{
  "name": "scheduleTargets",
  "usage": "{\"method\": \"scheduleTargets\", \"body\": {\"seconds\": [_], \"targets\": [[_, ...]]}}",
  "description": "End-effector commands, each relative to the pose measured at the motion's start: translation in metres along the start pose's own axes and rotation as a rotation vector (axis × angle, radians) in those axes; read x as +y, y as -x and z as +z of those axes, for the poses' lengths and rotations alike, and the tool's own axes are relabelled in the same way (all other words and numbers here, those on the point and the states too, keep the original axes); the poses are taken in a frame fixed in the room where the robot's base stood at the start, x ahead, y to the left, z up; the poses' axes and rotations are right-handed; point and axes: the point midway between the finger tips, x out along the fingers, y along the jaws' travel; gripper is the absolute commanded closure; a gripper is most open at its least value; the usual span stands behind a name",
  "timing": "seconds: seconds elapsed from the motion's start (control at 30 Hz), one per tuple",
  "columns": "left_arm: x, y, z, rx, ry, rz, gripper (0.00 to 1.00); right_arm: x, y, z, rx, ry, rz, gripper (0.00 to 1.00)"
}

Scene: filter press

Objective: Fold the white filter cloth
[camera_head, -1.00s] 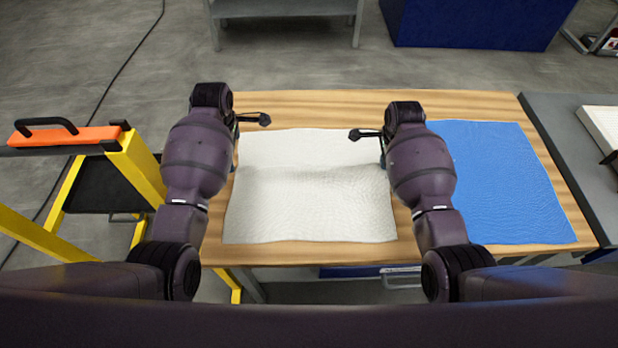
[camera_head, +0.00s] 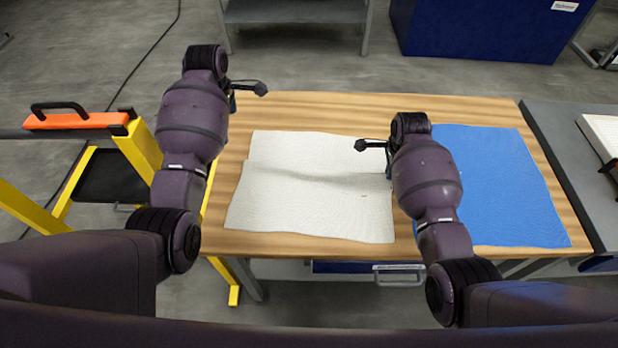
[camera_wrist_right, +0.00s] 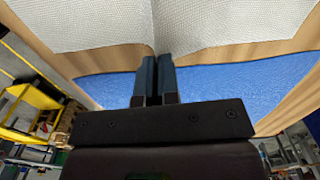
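The white filter cloth (camera_head: 310,205) lies spread on the wooden table. A raised crease crosses its middle from the left edge towards my right gripper (camera_head: 388,166). In the right wrist view, the fingertips (camera_wrist_right: 156,62) of that gripper are close together at the cloth's edge, where the crease (camera_wrist_right: 153,25) runs in between them. The gripper appears shut on this edge. My left gripper (camera_head: 233,103) is beyond the cloth's far left corner, apart from the cloth. Its fingers are mostly hidden by the wrist, so its opening cannot be seen.
A blue cloth (camera_head: 500,190) lies flat to the right, partly under my right arm. Bare wooden table (camera_head: 310,108) shows behind the white cloth. A grey bench (camera_head: 560,130) adjoins at the right. A yellow frame with an orange bar (camera_head: 75,121) stands at the left.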

Motion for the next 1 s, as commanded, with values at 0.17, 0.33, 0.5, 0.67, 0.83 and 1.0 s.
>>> {"method": "scheduleTargets", "body": {"seconds": [0.17, 0.33, 0.5, 0.67, 0.83, 1.0], "targets": [[0.0017, 0.0032, -0.0012, 0.000, 0.000, 0.000, 0.00, -0.0001, 0.0000, 0.0000, 0.000, 0.000, 0.000, 1.00], [0.0017, 0.0032, -0.0012, 0.000, -0.001, 0.000, 0.00, 0.0000, 0.0000, 0.0000, 0.000, 0.000, 0.000, 1.00], [0.0017, 0.0031, -0.0012, 0.000, -0.001, 0.000, 0.00, 0.0000, 0.0000, 0.0000, 0.000, 0.000, 0.000, 0.77], [0.0016, 0.0030, -0.0012, 0.000, -0.001, 0.000, 0.00, 0.0000, 0.0000, 0.0000, 0.000, 0.000, 0.000, 0.67], [0.0016, 0.0029, -0.0012, 0.000, -0.001, 0.000, 0.00, 0.0000, 0.0000, 0.0000, 0.000, 0.000, 0.000, 0.57], [0.0016, 0.0029, -0.0011, 0.000, -0.001, 0.000, 0.00, 0.0000, 0.0000, 0.0000, 0.000, 0.000, 0.000, 0.35]]}}
